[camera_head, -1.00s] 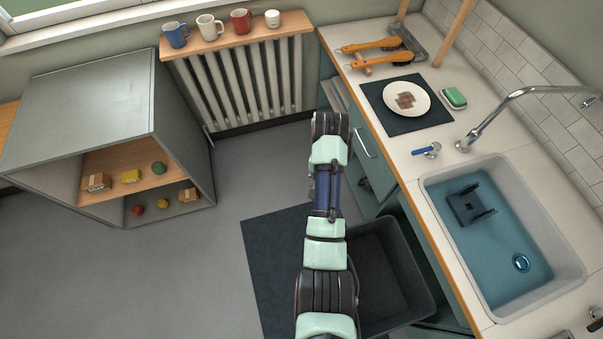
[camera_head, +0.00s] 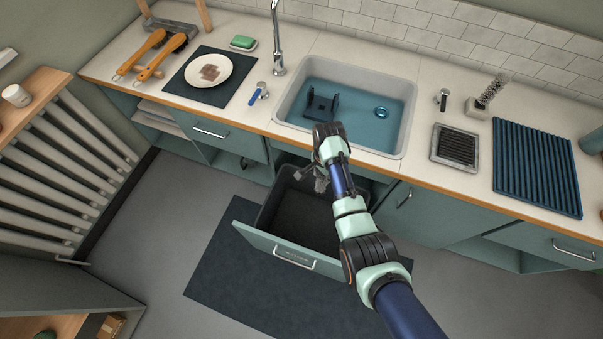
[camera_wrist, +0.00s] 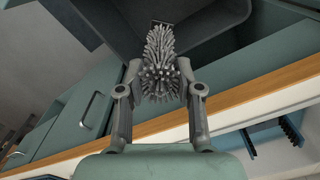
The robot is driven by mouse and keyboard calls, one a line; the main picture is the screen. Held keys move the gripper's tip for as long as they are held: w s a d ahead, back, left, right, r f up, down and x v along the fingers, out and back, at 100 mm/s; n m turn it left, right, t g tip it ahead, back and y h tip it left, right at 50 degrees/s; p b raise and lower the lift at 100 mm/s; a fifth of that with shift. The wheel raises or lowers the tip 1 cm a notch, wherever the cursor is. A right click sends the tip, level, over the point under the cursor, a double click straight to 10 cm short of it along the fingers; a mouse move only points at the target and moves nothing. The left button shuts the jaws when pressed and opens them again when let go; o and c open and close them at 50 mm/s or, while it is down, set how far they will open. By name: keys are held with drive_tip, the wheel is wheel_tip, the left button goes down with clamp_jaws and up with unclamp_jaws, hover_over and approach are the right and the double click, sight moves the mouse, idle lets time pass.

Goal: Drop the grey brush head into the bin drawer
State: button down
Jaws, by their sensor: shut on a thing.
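My gripper (camera_head: 310,176) is shut on the grey brush head (camera_head: 321,183). In the wrist view the brush head (camera_wrist: 160,70) shows its bristles between the two fingers of my gripper (camera_wrist: 160,82). The bin drawer (camera_head: 283,248) is pulled out below the counter. Its dark inside looks empty where I can see it. My arm hides the drawer's right side. In the wrist view part of a dark bin wall (camera_wrist: 100,22) shows beyond the brush head.
The counter edge and sink (camera_head: 290,98) are just behind my gripper. A dark bracket-like object (camera_head: 321,104) lies in the sink. A plate (camera_head: 208,72) on a dark mat is at left. A dark floor mat (camera_head: 215,275) lies under the drawer. A ribbed blue mat (camera_head: 535,165) is at right.

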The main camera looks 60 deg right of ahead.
drive_tip(key=shift+f+b, duration=3.1)
drive_tip(key=shift+b, duration=0.35)
drive_tip(key=shift+r, duration=0.1)
drive_tip(key=c, duration=0.7)
unclamp_jaws()
wheel_tip(320, 180, up, 8)
drive_tip(key=shift+f, duration=0.2)
drive_tip(key=shift+w+a, duration=0.1)
